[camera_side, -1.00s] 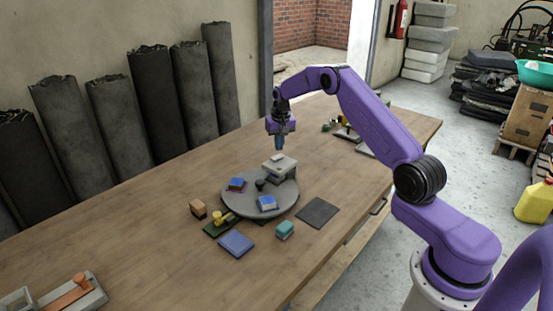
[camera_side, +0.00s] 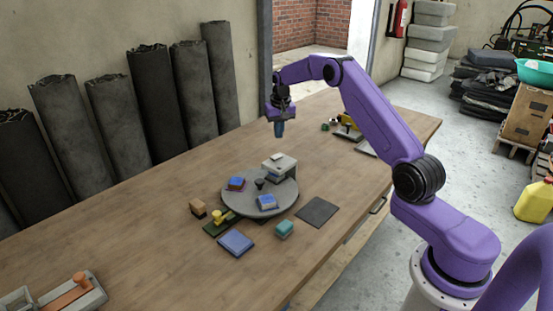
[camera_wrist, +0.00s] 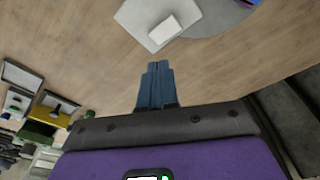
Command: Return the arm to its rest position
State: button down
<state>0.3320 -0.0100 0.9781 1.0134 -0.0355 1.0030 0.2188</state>
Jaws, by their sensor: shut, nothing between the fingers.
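My gripper (camera_side: 279,130) is shut and empty. It hangs pointing down above the table, higher than the grey turntable (camera_side: 240,201) and clear of everything on it. In the wrist view its blue fingers (camera_wrist: 156,75) are together, with bare wood showing past their tips. My purple arm is bent, with its elbow raised over the right side of the table.
Dark rolls (camera_side: 155,100) lean on the wall.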

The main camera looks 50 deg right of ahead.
jog(key=s+a+r+n, duration=0.2)
jog(key=a+r, duration=0.1)
jog(key=a, duration=0.5)
jog(key=s+a+r+n, duration=0.2)
jog(key=a+r, duration=0.1)
jog(key=a, duration=0.5)
jog(key=s+a+r+n+y, duration=0.1)
jog(key=s+a+r+n, duration=0.1)
jog(key=s+a, duration=0.35)
jog(key=s+a+r+n, duration=0.2)
jog(key=s+a+n, duration=0.1)
jog(key=s+a, duration=0.25)
jog(key=s+n+g, duration=0.1)
jog(key=s+n, duration=0.8)
jog(key=s, duration=2.3)
jog(key=shift+s+a+f+n, duration=0.2)
jog(key=shift+s+f+n, duration=0.05)
jog(key=shift+f+n, duration=0.1)
